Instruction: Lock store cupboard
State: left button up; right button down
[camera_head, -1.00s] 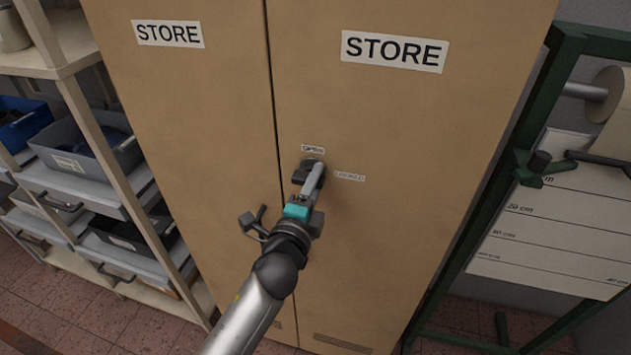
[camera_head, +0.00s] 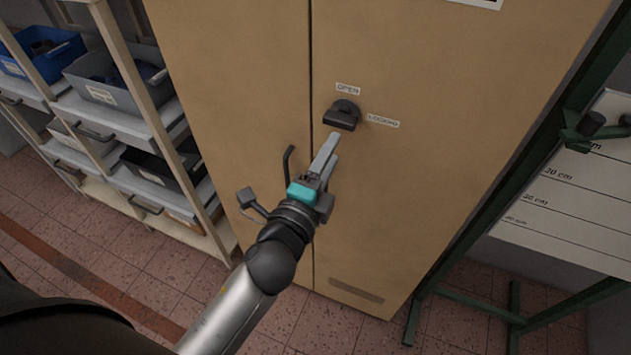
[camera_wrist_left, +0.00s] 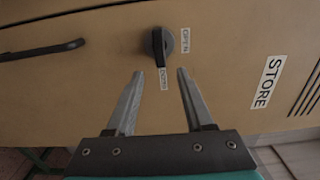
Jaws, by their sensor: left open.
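The store cupboard (camera_head: 430,170) is tan and its two doors look closed. A dark rotary knob (camera_head: 342,114) sits on the right door, with an OPEN label (camera_head: 348,89) above it and a LOCKED label (camera_head: 383,121) to its right. In the left wrist view the knob (camera_wrist_left: 160,45) has its bar lying toward the LOCKED label (camera_wrist_left: 164,79), not the OPEN label (camera_wrist_left: 185,40). My left gripper (camera_head: 331,143) is open and empty, just below the knob and apart from it. Its two fingers (camera_wrist_left: 160,74) show spread in the wrist view. My right gripper is not in view.
A dark door handle (camera_head: 288,160) is beside my left gripper. Shelving with bins (camera_head: 110,85) stands to the left. A green frame (camera_head: 480,190) with a measuring sheet (camera_head: 570,190) stands at the right. Tiled floor (camera_head: 110,275) shows in front.

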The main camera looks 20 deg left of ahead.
pick_arm(q)
jog(key=s+b, duration=0.1)
jog(key=s, duration=0.5)
jog(key=shift+a, duration=0.15)
dwell(0.3)
jog(key=s+f+n+g+b, duration=0.3)
jog(key=f+g+b, duration=0.1)
jog(key=f, duration=1.5)
jog(key=s+f+n+g+b, duration=0.3)
jog(key=f+g+b, duration=0.1)
jog(key=f, duration=1.5)
jog(key=s+a+f+n+g+b, duration=0.2)
jog(key=s+f+n+g+b, duration=0.2)
jog(key=s+f, duration=0.9)
jog(key=s+a+f+n+g+b, duration=0.3)
jog(key=s+f, duration=0.9)
jog(key=f, duration=0.4)
jog(key=n+g+b, duration=0.1)
jog(key=n+g, duration=0.1)
jog(key=n, duration=0.1)
jog(key=shift+s+a+y, duration=0.15)
jog(key=shift+s+y, duration=0.15)
jog(key=shift+s, duration=0.1)
jog(key=shift+f, duration=0.1)
